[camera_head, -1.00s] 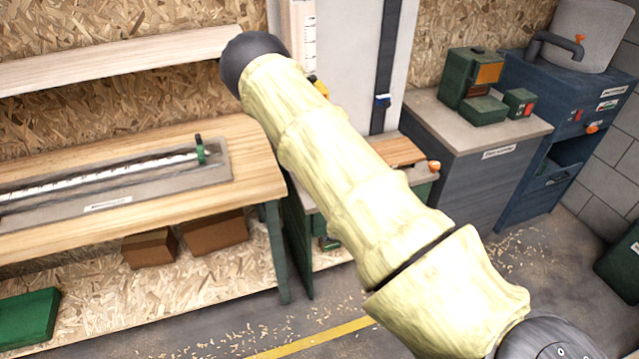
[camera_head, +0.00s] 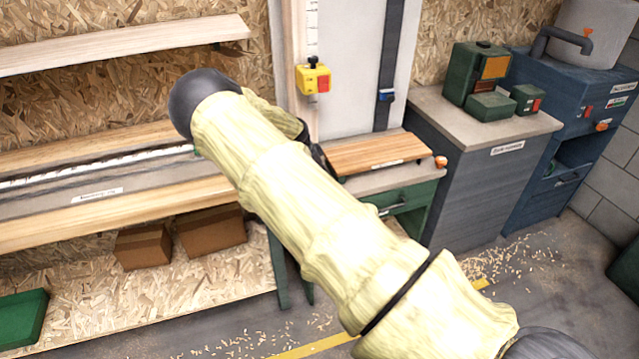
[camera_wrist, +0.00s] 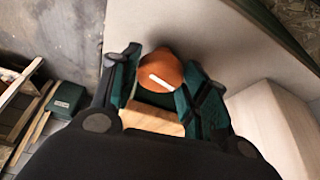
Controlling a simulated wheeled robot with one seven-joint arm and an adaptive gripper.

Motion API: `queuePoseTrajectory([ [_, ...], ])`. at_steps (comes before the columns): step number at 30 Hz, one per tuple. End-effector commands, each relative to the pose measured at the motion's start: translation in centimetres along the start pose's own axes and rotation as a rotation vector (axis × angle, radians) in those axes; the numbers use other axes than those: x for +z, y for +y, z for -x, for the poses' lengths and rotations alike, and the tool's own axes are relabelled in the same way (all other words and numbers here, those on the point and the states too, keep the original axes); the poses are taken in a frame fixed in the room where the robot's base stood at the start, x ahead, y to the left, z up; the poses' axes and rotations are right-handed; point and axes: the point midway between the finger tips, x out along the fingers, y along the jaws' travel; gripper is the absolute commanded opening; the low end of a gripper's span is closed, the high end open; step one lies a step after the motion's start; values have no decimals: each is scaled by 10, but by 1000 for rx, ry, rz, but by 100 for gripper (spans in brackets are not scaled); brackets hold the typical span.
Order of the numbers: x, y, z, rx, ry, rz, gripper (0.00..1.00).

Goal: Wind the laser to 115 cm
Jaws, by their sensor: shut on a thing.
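An orange knob (camera_wrist: 162,72) with a white mark sits between the dark green fingers of my gripper (camera_wrist: 165,85) in the wrist view. The fingers are shut on it from both sides. In the head view my arm hides the knob and the fingertips; only a dark part near my wrist shows. A yellow box (camera_head: 313,79) with a red button and a black top knob is mounted on an upright wooden post. A white scale strip (camera_head: 311,28) runs up beside it; its figures are too small to read.
A bench with a wooden board (camera_head: 375,154) and another orange knob (camera_head: 441,162) stands right of my arm. A grey cabinet (camera_head: 470,170) with green devices is beyond it. A long workbench (camera_head: 60,225) is at left, with cardboard boxes (camera_head: 210,232) below.

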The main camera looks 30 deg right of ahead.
Motion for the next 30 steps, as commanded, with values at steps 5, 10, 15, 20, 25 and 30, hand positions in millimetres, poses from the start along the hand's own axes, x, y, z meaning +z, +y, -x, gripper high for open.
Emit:
queuePoseTrajectory([
  [5,2,-2,-3,40,-1,-98,21],
  [10,2,-3,-2,67,-2,-165,21],
  [15,1,-3,-1,82,-2,-199,21],
  [20,1,-2,0,87,-2,-212,21],
  [25,1,-2,0,88,-2,-213,21],
  [30,1,-3,0,87,-2,-212,47],
])
